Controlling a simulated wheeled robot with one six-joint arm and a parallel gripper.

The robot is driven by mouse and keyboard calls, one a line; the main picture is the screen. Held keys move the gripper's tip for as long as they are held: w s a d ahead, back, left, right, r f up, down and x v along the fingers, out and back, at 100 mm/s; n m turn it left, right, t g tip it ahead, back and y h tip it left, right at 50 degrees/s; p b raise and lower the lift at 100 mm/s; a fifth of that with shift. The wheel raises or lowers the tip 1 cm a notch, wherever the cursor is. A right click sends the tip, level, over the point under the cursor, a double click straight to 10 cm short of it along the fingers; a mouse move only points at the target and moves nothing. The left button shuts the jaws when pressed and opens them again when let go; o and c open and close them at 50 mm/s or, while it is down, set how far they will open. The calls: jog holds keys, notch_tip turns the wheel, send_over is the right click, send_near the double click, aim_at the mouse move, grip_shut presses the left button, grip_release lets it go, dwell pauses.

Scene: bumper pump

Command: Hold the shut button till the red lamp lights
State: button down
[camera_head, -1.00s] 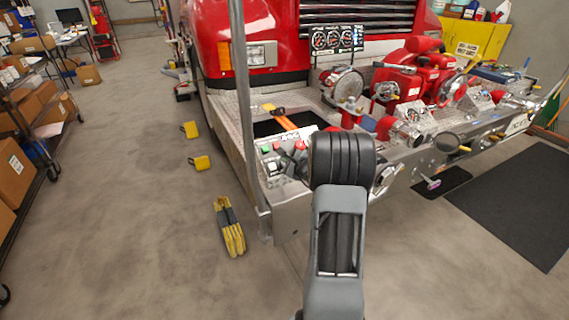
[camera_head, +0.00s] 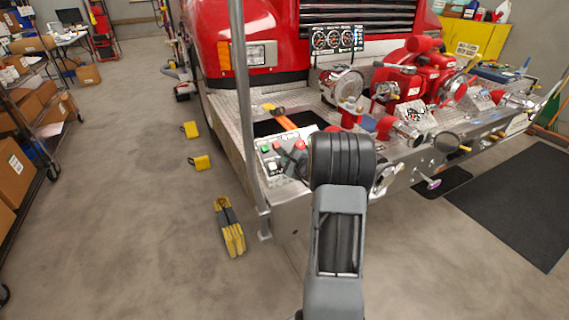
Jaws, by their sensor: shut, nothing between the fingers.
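A small control panel (camera_head: 281,156) sits on the front left corner of the truck's bumper. It carries a green button (camera_head: 265,149), a pale button (camera_head: 272,166) and red controls (camera_head: 300,146). Their labels are too small to read, and I cannot tell which is the shut button or whether a red lamp is lit. My arm rises in front of the panel's right side and hides part of it. My gripper is hidden behind the arm, so contact with a button cannot be seen.
A grey upright post (camera_head: 246,110) stands just left of the panel. Red pump fittings (camera_head: 402,85) and valves crowd the bumper to the right. Yellow chocks (camera_head: 229,228) lie on the floor at left. The floor between them and the shelf (camera_head: 45,140) is clear.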

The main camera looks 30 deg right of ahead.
jog(key=shift+w+f+b, duration=0.45)
jog(key=shift+f+b, duration=0.35)
jog(key=shift+b, duration=0.45)
dwell(0.8)
jog(key=shift+r, duration=0.15)
dwell(2.6)
jog(key=shift+s+r, duration=0.45)
jog(key=shift+r, duration=0.25)
jog(key=shift+s+a+r+p, duration=0.1)
jog(key=shift+s+r+p, duration=0.5)
jog(key=shift+r, duration=0.5)
jog(key=shift+s+a+r+p, duration=0.1)
jog(key=shift+s+r+p, duration=0.3)
jog(key=shift+s+r, duration=0.5)
jog(key=shift+w+r, duration=0.15)
jog(key=shift+w, duration=0.05)
